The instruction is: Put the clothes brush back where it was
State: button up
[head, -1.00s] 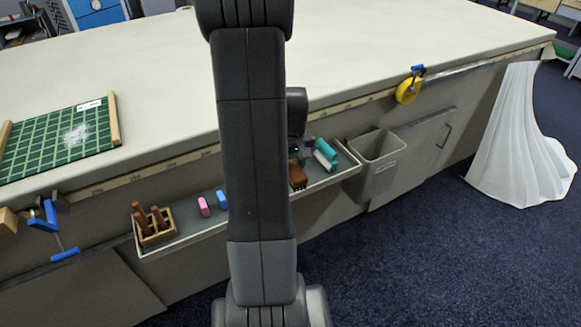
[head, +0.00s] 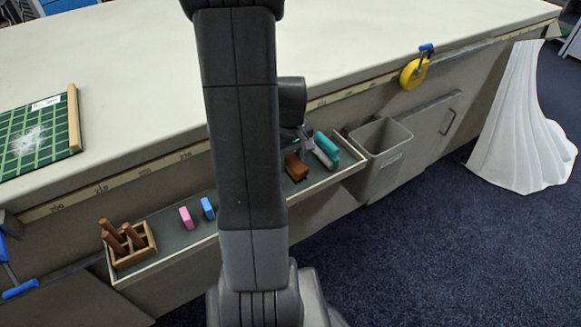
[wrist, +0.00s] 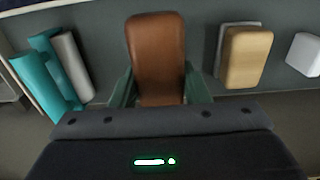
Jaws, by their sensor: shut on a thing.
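The clothes brush has a smooth brown wooden back. It shows upright in the middle of the wrist view (wrist: 157,48) and as a small brown block in the head view (head: 296,166), at the right part of the tray (head: 172,262) on the table's front. My gripper (wrist: 160,92) is shut on the brush, with a green finger at each side of its lower part. In the head view my arm hides most of the gripper. I cannot tell whether the brush touches the tray floor.
A tan block (wrist: 248,56) and a white block (wrist: 304,54) lie right. The head view also shows a wooden holder (head: 130,248), pink block (head: 186,217) and grey bin (head: 380,143).

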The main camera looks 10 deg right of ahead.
aim_at(291, 157)
jog(key=shift+f, duration=1.35)
jog(key=shift+f+b, duration=0.15)
jog(key=shift+b, duration=0.15)
jog(key=o, duration=0.9)
jog(key=shift+o, duration=0.2)
notch_tip(291, 157, up, 12)
jog(key=p, duration=0.2)
jog(key=shift+r+p, duration=0.2)
jog(key=shift+p, duration=0.15)
jog(key=shift+f, duration=0.1)
